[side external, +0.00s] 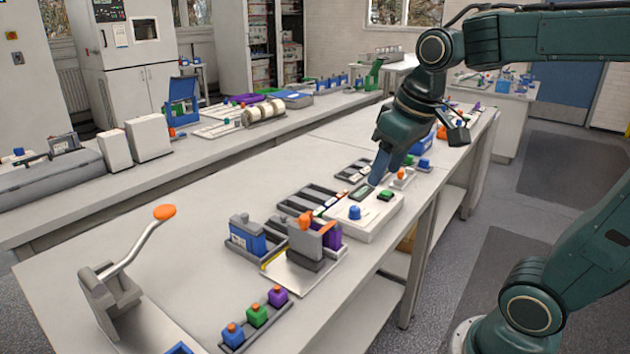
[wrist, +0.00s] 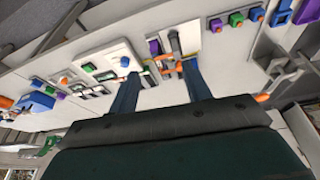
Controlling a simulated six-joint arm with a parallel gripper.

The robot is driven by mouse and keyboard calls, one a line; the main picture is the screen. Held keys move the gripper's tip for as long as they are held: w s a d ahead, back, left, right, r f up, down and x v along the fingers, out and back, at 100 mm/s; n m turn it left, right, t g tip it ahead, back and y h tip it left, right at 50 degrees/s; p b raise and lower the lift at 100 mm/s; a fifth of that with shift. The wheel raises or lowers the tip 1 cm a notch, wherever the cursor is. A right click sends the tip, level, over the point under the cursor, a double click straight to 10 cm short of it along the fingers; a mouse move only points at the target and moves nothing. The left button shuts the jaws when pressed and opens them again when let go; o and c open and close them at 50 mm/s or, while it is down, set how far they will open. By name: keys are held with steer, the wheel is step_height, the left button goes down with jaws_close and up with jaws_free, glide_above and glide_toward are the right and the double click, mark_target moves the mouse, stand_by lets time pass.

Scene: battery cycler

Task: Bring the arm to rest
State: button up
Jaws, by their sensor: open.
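My arm reaches in from the right in the side external view, with my gripper (side external: 378,166) pointing down over the far part of the bench, close to the white cycler box (side external: 372,216). One blue finger shows there; the other is hidden. In the wrist view my gripper (wrist: 157,88) has its two blue fingers well apart, with nothing held between them. The white cycler box (wrist: 108,52), with its blue knob and green button, appears beyond the left finger. From these views I cannot tell how high the fingertips are above the bench.
A fixture with an orange-topped clamp (side external: 306,240) and blue and purple cells stands mid-bench. A lever press with an orange knob (side external: 120,275) stands front left. A rack of purple, green and blue blocks (side external: 256,318) lies near the front edge. The bench's left middle (side external: 200,205) is clear.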

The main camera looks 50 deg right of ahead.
steer(key=s+a+f+n+t, duration=0.1)
steer(key=s+a+f, duration=0.2)
steer(key=s, duration=0.5)
steer(key=shift+s+a+t+y, duration=0.3)
steer(key=shift+s+a+t, duration=0.1)
steer(key=shift+a, duration=0.25)
